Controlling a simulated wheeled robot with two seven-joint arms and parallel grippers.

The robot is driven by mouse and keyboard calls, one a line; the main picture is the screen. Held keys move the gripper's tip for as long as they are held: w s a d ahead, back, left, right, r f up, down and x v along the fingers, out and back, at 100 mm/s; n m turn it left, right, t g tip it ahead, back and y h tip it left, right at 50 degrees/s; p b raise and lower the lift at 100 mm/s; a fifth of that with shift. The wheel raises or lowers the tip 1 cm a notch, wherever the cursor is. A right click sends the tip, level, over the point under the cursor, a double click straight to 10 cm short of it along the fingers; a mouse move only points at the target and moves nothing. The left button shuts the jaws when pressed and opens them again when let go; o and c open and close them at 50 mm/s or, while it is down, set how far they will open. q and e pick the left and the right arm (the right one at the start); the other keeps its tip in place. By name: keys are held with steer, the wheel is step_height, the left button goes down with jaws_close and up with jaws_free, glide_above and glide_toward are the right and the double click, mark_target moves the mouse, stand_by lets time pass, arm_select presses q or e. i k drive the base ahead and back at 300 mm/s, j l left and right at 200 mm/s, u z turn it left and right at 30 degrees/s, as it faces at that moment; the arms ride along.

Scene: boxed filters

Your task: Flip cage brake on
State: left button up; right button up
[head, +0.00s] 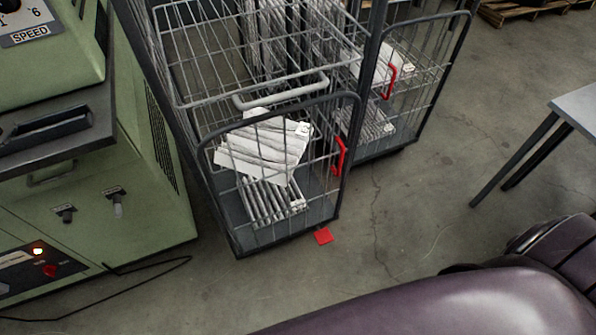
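A wire roll cage (273,92) stands left of the middle on the concrete floor. Boxed filters (271,203) and loose white packs (262,150) lie inside it. A red pedal (323,236), apparently the cage brake, sticks out low at the front right corner of its base, close to the floor. From this view I cannot tell whether it is up or down. A red latch handle (339,156) sits on the right side of the front gate. Neither of my grippers shows. A purple arm part of mine crosses the bottom right, clear of the pedal in the picture.
A second cage (424,75) with a red handle (391,80) stands behind to the right. A green machine (90,180) flanks the left, with a black cable (150,264) on the floor. A grey table (578,107) is at right. Open floor lies right of the pedal.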

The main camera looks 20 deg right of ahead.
mark_target(323, 236)
steer(key=l+z, duration=0.15)
steer(key=z, duration=0.8)
